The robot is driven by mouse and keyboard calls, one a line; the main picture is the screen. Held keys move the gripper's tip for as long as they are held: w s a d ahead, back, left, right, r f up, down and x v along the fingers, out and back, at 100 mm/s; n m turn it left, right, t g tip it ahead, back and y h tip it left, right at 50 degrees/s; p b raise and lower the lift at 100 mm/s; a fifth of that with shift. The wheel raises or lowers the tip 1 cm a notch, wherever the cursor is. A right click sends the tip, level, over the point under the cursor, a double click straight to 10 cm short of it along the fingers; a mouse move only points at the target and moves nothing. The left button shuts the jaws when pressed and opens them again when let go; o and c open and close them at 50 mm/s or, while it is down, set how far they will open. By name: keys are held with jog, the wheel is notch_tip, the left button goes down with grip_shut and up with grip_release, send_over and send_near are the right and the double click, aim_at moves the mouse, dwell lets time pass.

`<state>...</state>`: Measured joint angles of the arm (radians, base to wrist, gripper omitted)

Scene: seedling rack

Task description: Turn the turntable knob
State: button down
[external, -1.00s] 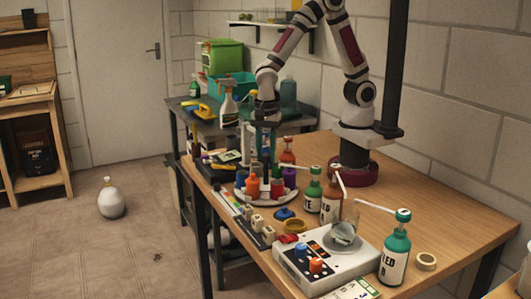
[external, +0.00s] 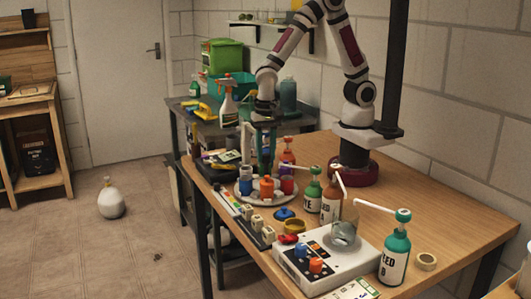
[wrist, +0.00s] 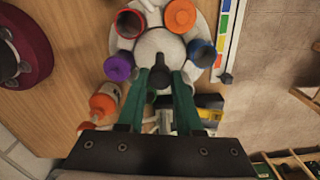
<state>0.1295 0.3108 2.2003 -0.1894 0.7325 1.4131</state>
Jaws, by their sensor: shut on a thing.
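The turntable (external: 262,204) is a round white disc on the wooden table, below my arm. It carries coloured pots around its rim: a blue pot (external: 246,184), an orange pot (external: 266,188) and a red pot (external: 287,186) face the camera. A purple pot (wrist: 118,67) shows at left in the wrist view. The dark knob (wrist: 161,75) stands at the disc's centre, between the green fingers of my gripper (wrist: 161,80), which is shut on it. In the external view, the orange pot partly hides the knob and fingertips.
Pump bottles, including a green one (external: 313,190) and a teal one (external: 396,250), stand right of the turntable. A white device (external: 325,265) with knobs sits in front. An orange-capped bottle (wrist: 103,103) is close beside the turntable. The table's right part is mostly clear.

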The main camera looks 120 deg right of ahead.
jog(key=n, duration=0.4)
jog(key=shift+n, duration=0.3)
jog(key=n, duration=0.3)
jog(key=shift+n, duration=0.3)
jog(key=n, duration=0.4)
jog(key=shift+n, duration=2.1)
jog(key=c, duration=0.6)
grip_release()
jog(key=shift+r, duration=0.1)
